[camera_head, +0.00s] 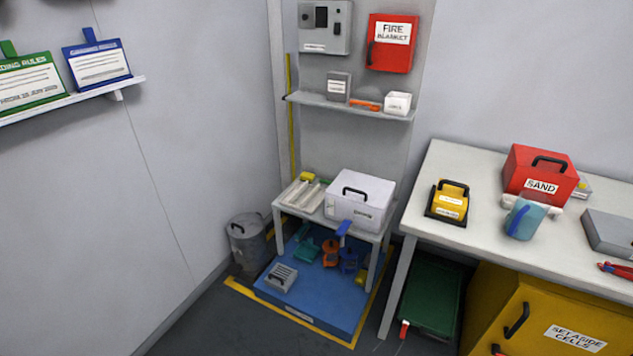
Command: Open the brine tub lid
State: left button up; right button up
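A white box-shaped tub (357,206) stands on the small grey table (293,211) in the middle of the view. A black handle is on top of its lid, and the lid looks shut. Its front label is too small to read, so I cannot be sure it is the brine tub. A round grey bin (248,243) with a dark handle on its top stands on the floor to the left of the table. Neither of my grippers is in view.
Pale tools with a yellow part (304,193) lie left of the tub. A blue platform (312,298) under the table holds several items. A shelf (350,107) hangs above.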

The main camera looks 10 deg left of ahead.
aim_at(374, 192)
jog(key=u, duration=0.1)
jog(key=i, duration=0.9)
jog(key=z, duration=0.25)
